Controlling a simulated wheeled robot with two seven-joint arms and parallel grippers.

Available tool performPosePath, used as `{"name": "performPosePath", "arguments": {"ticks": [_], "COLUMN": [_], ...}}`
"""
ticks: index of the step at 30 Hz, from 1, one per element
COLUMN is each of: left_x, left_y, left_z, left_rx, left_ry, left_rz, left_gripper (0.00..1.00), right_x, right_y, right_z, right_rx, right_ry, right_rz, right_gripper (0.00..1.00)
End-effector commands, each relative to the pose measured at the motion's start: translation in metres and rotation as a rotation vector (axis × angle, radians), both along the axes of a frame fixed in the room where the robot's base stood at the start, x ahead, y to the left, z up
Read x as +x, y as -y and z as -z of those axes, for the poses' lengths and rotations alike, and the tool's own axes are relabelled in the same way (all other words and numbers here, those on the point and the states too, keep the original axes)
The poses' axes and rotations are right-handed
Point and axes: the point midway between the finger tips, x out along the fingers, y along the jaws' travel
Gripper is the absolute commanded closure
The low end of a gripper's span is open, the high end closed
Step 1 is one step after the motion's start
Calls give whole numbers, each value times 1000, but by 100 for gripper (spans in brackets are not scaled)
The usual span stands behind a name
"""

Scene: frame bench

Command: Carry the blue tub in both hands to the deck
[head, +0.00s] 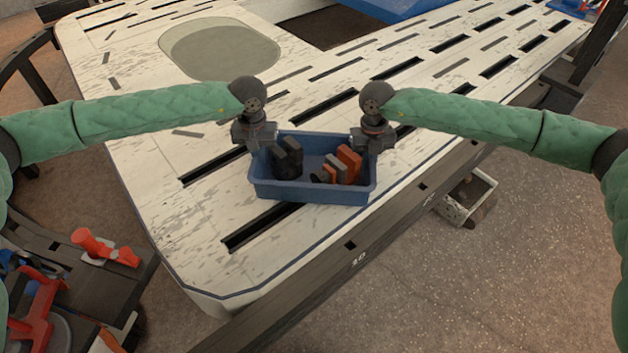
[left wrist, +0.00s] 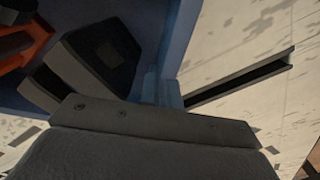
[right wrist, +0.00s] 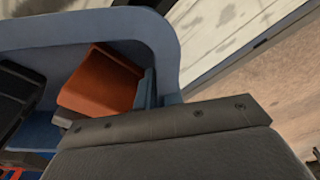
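The blue tub (head: 312,193) sits at the near edge of the pale slotted bench top (head: 190,235); whether it touches the top is hard to tell. It holds dark blocks (head: 287,160) on the left and orange and grey pieces (head: 348,163) on the right. My left gripper (head: 260,146) is at the tub's left end, its fingers closed around the wall, which also shows in the left wrist view (left wrist: 178,40). My right gripper (head: 368,148) is on the right end, closed around the wall (right wrist: 165,45). The fingertips are mostly hidden. I cannot tell which surface is the deck.
A rounded grey-green inset (head: 220,52) lies in the bench top at the back left. A blue surface (head: 395,8) shows at the far edge. A side stand at lower left carries red-orange parts (head: 100,248). An open box (head: 466,197) sits below the bench's right edge.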

Motion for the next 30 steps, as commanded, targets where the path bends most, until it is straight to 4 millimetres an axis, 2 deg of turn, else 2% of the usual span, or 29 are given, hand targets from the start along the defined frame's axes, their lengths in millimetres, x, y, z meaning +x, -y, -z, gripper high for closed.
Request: {"name": "performPosePath", "arguments": {"ticks": [1,3,17,30], "left_x": [1,1,0,0], "left_y": [-2,-2,0,0], "left_z": [-1,-1,-6,-45], "left_rx": [2,2,-1,-1], "left_ry": [1,1,0,0], "left_rz": [-4,-3,0,0], "left_gripper": [87,75,75,75], "right_x": [0,0,0,0], "right_y": [2,2,0,0], "right_z": [1,1,-6,-46], "right_rx": [-5,-4,1,1], "right_ry": [-3,-3,0,0], "right_rz": [1,2,0,0], "right_gripper": [82,70,70,70]}}
